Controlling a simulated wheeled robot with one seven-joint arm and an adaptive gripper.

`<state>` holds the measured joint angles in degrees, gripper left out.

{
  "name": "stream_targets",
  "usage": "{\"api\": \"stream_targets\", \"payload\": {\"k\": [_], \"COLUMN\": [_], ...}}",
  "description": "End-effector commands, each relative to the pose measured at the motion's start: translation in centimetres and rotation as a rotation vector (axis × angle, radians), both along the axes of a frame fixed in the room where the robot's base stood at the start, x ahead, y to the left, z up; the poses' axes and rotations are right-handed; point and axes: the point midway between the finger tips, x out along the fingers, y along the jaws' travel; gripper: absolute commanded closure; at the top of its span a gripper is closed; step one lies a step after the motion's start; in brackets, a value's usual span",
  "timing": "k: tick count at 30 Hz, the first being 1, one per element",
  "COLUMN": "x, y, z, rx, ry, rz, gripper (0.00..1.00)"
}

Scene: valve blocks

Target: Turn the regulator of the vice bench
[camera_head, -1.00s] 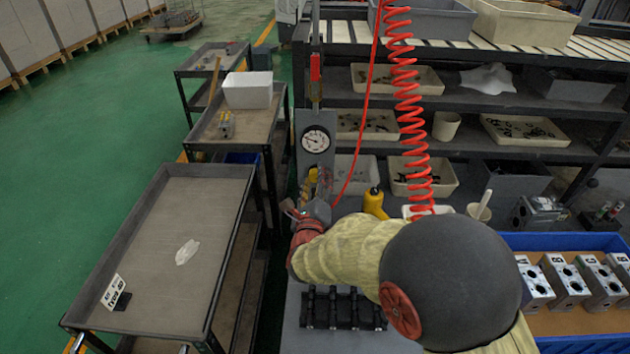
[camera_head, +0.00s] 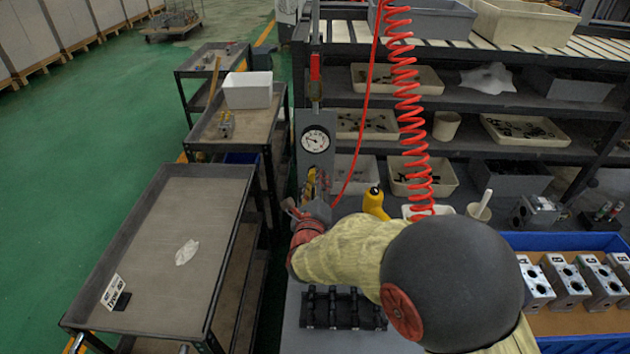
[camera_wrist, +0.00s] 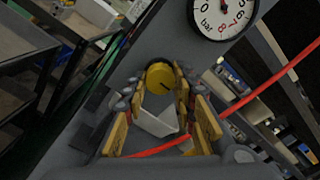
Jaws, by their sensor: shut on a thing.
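The regulator is a round yellow knob (camera_wrist: 160,78) on the grey bench panel, with a dark mark on its face. In the wrist view my gripper (camera_wrist: 163,84) reaches it with yellow-padded fingers on both sides, shut on the knob. In the head view my gripper (camera_head: 312,188) is at the lower part of the panel, below the pressure gauge, and my wrist partly hides it. The knob cannot be made out clearly there. The gauge (camera_head: 315,140) has a white dial and a dark needle; it also shows in the wrist view (camera_wrist: 222,14).
A red hose (camera_head: 366,120) and a red coiled hose (camera_head: 408,100) hang right of the panel. A yellow-handled tool (camera_head: 375,203) stands near my forearm. A black fixture (camera_head: 343,309) lies on the bench in front. A cart (camera_head: 160,250) stands left, and a blue crate (camera_head: 565,242) right.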

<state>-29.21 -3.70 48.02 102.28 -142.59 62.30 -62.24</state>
Motion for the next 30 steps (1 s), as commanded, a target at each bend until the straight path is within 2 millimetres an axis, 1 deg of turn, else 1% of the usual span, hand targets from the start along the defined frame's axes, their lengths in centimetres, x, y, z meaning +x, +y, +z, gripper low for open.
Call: {"api": "stream_targets", "payload": {"k": [5,21,30], "x": [0.01,0.01,0.01], "y": [0.04,0.04,0.04], "z": [-0.09,-0.22,-0.18], "rx": [0.092,0.53,0.689], "ry": [-0.005,-0.019,-0.023], "rz": [0.001,0.001,0.0], "gripper": [0.98,0.98,0.98]}}
